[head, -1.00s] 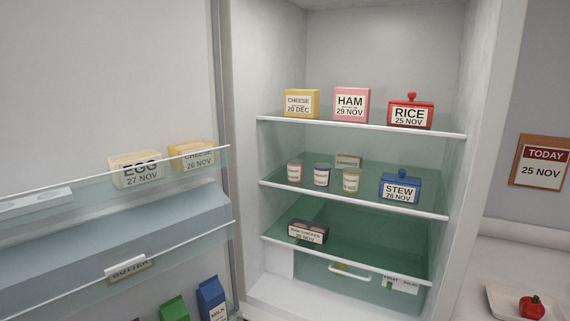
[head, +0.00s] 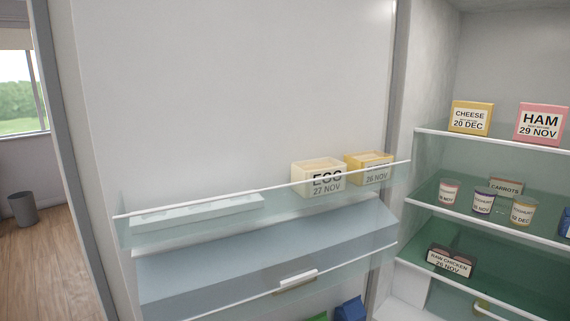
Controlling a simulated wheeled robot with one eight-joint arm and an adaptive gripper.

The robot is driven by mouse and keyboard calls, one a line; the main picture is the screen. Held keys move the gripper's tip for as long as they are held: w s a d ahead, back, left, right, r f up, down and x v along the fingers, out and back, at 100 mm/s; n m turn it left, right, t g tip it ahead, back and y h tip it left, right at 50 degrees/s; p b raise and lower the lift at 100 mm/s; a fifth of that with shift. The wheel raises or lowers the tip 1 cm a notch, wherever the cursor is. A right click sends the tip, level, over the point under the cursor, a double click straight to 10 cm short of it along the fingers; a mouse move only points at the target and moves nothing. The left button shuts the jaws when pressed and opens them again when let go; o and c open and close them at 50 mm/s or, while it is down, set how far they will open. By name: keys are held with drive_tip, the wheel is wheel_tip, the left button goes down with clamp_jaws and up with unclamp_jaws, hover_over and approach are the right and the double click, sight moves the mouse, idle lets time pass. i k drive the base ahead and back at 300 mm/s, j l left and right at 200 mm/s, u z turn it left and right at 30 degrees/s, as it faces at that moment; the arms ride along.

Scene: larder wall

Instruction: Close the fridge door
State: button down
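The fridge door (head: 235,90) stands wide open to the left of the fridge, its inner face towards me. The door's outer edge (head: 62,130) shows at the left. The fridge interior (head: 500,60) is at the right, with glass shelves bearing food. My gripper is not in view.
Left of the door are a wooden floor (head: 55,262), a grey bin (head: 23,208) and a window (head: 20,85).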

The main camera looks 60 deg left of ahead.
sight(177, 127)
drive_tip(key=k+j+z, duration=0.2)
drive_tip(key=z, duration=0.2)
drive_tip(key=k+j+z, duration=0.25)
drive_tip(key=z, duration=0.15)
drive_tip(key=k+j+z, duration=0.1)
drive_tip(key=k+z, duration=0.15)
drive_tip(key=z, duration=0.15)
drive_tip(key=k+z, duration=0.4)
drive_tip(key=k+j, duration=0.15)
drive_tip(key=k, duration=0.2)
drive_tip(key=k+j+u, duration=0.15)
drive_tip(key=k, duration=0.25)
drive_tip(key=k+j+u, duration=0.3)
drive_tip(key=u, duration=0.15)
drive_tip(key=k+j+u, duration=0.3)
drive_tip(key=j+u, duration=0.15)
drive_tip(key=k+j+u, duration=0.2)
drive_tip(key=j+u, duration=0.25)
drive_tip(key=k+j, duration=0.1)
drive_tip(key=j, duration=0.65)
drive_tip(key=z, duration=0.05)
